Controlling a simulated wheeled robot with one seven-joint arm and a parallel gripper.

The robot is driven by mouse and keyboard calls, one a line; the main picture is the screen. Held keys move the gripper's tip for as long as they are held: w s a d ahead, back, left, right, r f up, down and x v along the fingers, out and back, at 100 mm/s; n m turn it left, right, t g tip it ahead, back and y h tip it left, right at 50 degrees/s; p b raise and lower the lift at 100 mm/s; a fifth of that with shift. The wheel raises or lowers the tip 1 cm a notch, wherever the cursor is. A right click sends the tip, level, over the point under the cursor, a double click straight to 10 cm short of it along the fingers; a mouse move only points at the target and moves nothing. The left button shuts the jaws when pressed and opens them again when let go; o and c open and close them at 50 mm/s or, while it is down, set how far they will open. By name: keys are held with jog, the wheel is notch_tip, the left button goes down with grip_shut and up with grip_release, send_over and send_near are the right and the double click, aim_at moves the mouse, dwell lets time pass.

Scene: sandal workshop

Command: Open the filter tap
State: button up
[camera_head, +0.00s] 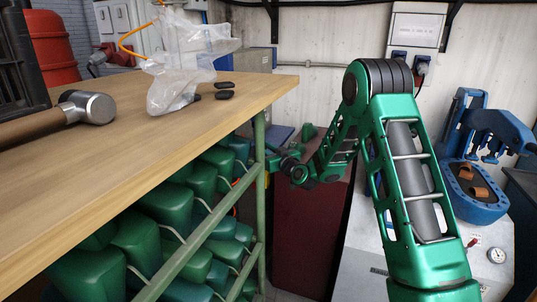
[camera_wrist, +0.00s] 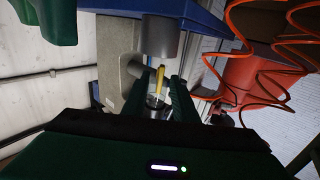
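In the wrist view a narrow yellow piece (camera_wrist: 159,80), which looks like the tap's lever, stands below a grey cylinder (camera_wrist: 161,38). A shiny, partly clear round part (camera_wrist: 155,101) is under it. My gripper (camera_wrist: 158,94) is open. Its two dark green fingers are apart, with the yellow piece showing in the gap between them. I cannot tell whether the fingers reach around it or stop short, and no contact shows. In the head view my gripper (camera_head: 272,160) is low beside the bench's right end, partly behind its green leg. The tap cannot be made out there.
The wooden bench (camera_head: 130,125) fills the left, with a hammer (camera_head: 88,107) and a plastic bag (camera_head: 180,75) on top. Green lasts crowd the rack below. A dark red cabinet (camera_head: 305,235) stands behind my arm. A blue press (camera_head: 470,185) is at right. Orange coiled hose (camera_wrist: 275,55) hangs right in the wrist view.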

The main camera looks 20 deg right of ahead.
jog(key=v, duration=1)
